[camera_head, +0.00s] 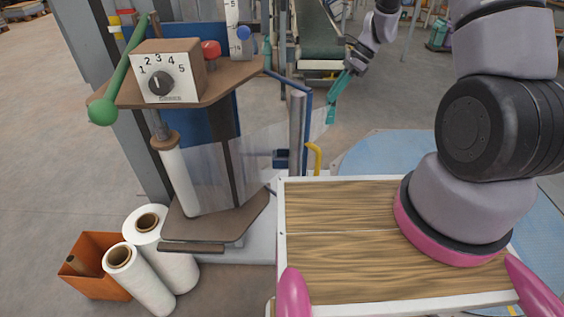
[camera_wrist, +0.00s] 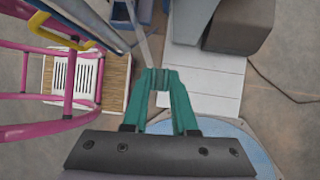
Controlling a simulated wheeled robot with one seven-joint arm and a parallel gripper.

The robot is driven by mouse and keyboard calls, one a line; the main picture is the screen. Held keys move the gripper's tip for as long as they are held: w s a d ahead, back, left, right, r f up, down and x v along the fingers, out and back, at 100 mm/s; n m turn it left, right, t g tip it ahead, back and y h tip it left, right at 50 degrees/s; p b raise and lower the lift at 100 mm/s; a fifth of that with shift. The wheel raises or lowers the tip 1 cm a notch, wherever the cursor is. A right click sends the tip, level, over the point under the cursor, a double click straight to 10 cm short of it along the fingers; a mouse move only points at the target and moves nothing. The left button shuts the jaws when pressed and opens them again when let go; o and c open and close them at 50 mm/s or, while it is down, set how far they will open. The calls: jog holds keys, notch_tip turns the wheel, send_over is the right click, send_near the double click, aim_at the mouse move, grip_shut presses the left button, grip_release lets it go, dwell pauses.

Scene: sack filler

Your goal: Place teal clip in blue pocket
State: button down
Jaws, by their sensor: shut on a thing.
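The teal clip (camera_head: 331,115) is at the lower end of my gripper (camera_head: 341,88), beyond the machine in the head view. In the wrist view my gripper (camera_wrist: 165,100) has teal jaws reaching forward from a dark palm. They close together around the clip (camera_wrist: 159,78) at their tips; the similar colours make the edge between them hard to tell. A small dark blue pocket (camera_head: 284,159) sits low by the blue post, left of the yellow hook. The clip is up and to the right of it in the picture, apart from it.
The yellow hook (camera_head: 315,158) and blue post (camera_head: 307,120) stand near the pocket. The sack filler has a dial box (camera_head: 168,72) and green lever (camera_head: 103,111). White rolls (camera_head: 140,277) and an orange bin (camera_head: 92,283) stand lower left. A blue round mat (camera_head: 385,155) lies behind my wooden tray.

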jog(key=s+a, duration=1.2)
jog(key=a, duration=0.4)
notch_tip(320, 180, down, 7)
jog(key=shift+r, duration=0.2)
jog(key=c, duration=0.7)
grip_release()
jog(key=shift+s, duration=0.1)
